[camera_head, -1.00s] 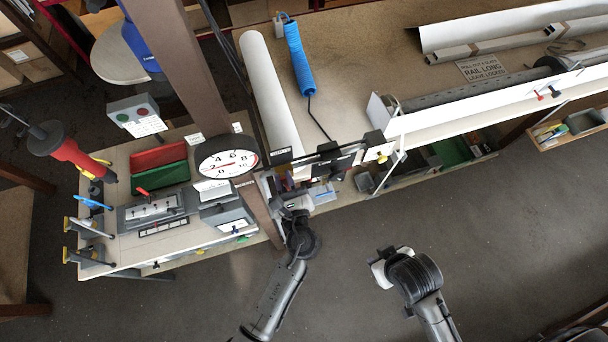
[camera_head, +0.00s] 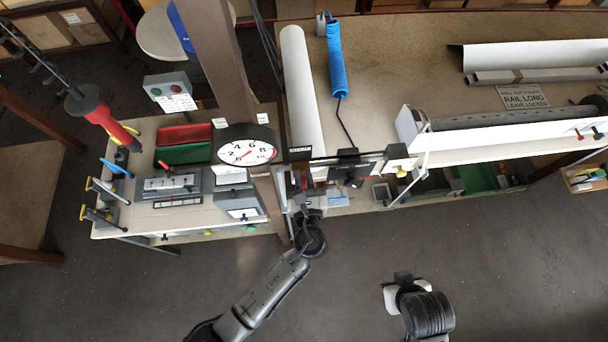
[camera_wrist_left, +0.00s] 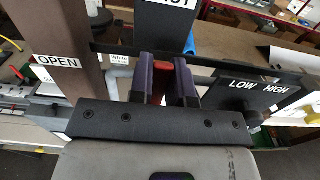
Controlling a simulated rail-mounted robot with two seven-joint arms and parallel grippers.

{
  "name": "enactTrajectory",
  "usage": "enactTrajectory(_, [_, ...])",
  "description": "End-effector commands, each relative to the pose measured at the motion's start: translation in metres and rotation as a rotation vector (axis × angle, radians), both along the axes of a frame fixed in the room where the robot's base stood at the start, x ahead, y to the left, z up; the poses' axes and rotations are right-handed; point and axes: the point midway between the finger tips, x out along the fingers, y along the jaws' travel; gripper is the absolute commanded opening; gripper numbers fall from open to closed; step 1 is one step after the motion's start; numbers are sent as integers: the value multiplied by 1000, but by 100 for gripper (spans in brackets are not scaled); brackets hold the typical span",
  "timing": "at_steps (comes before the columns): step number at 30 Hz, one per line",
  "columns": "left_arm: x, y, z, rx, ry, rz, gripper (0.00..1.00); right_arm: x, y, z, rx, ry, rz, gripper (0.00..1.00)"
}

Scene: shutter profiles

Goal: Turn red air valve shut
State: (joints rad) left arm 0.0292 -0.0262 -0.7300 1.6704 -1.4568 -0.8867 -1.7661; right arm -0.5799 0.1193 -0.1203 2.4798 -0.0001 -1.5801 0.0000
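The red air valve's handle (camera_wrist_left: 159,82) shows in the left wrist view as a narrow red piece between the two dark purple-grey fingers of my left gripper (camera_wrist_left: 163,84). The fingers sit close against both its sides and look shut on it. Most of the valve is hidden behind the gripper. An OPEN label (camera_wrist_left: 57,62) is on the brown post to its left. In the head view my left gripper (camera_head: 306,200) is by the post at the bench front, and the red handle cannot be made out there. My right gripper (camera_head: 403,283) hangs over the floor, its fingers unclear.
A round pressure gauge (camera_head: 247,151) is on the brown post, its red needle towards the low end. A dark plate with LOW and HIGH labels (camera_wrist_left: 258,88) is right of my left gripper. A white rail (camera_head: 510,138) runs along the right bench. The floor in front is clear.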

Motion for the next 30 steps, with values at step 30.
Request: enactTrajectory(30, [-79,-12,-4,-3,3,-2,43,0,1,-26,4,0,-3,43])
